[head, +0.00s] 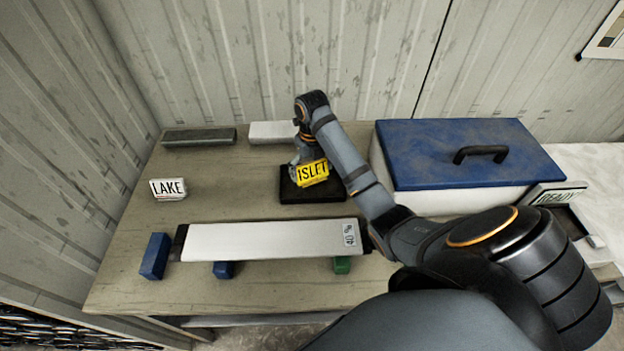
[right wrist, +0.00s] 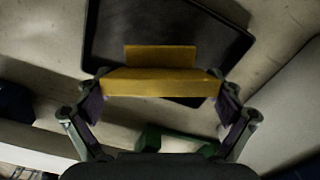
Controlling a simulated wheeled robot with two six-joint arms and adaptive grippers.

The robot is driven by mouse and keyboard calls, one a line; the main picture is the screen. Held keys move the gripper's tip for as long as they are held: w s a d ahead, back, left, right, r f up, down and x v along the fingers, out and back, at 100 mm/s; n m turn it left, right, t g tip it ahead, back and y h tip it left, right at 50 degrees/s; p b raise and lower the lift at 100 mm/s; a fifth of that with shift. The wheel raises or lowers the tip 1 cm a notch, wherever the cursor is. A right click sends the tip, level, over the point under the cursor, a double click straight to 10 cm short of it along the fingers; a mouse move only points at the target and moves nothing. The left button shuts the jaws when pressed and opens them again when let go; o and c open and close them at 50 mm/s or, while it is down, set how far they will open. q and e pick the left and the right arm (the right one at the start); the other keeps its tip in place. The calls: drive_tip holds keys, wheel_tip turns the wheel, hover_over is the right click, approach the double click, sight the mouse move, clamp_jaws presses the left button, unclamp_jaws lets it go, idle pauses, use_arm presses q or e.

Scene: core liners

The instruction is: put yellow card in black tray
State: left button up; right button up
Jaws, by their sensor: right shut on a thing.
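The yellow card (head: 313,173), lettered "ISLET", is in my right gripper (head: 304,163) at the black tray (head: 290,194) near the middle of the table. In the right wrist view the yellow card (right wrist: 160,82) spans between the two fingers of my right gripper (right wrist: 160,88), which is shut on it. The black tray (right wrist: 115,35) lies behind the card in that view. I cannot tell whether the card touches the tray. My left gripper is not in view.
A white "LAKE" card (head: 168,189) stands at left. A long white core liner (head: 260,241) lies in front, with blue blocks (head: 155,256) and a green block (head: 342,265) near it. A blue-lidded box (head: 430,150) stands at right. Grey (head: 198,137) and white (head: 272,133) bars lie behind.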

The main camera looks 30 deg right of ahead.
sight(312, 177)
drive_tip(key=shift+w+d+f+b, duration=0.15)
drive_tip(key=shift+f+b, duration=0.25)
drive_tip(key=shift+w+d+f+b, duration=0.1)
drive_tip(key=shift+f+b, duration=0.25)
drive_tip(key=shift+f, duration=0.05)
drive_tip(key=shift+f+p, duration=0.9)
drive_tip(key=shift+p, duration=0.05)
drive_tip(key=shift+w+f, duration=0.1)
drive_tip(key=shift+f, duration=0.15)
drive_tip(key=shift+f, duration=0.1)
drive_tip(key=shift+f+b, duration=0.15)
drive_tip(key=shift+b, duration=0.15)
drive_tip(key=o, duration=0.8)
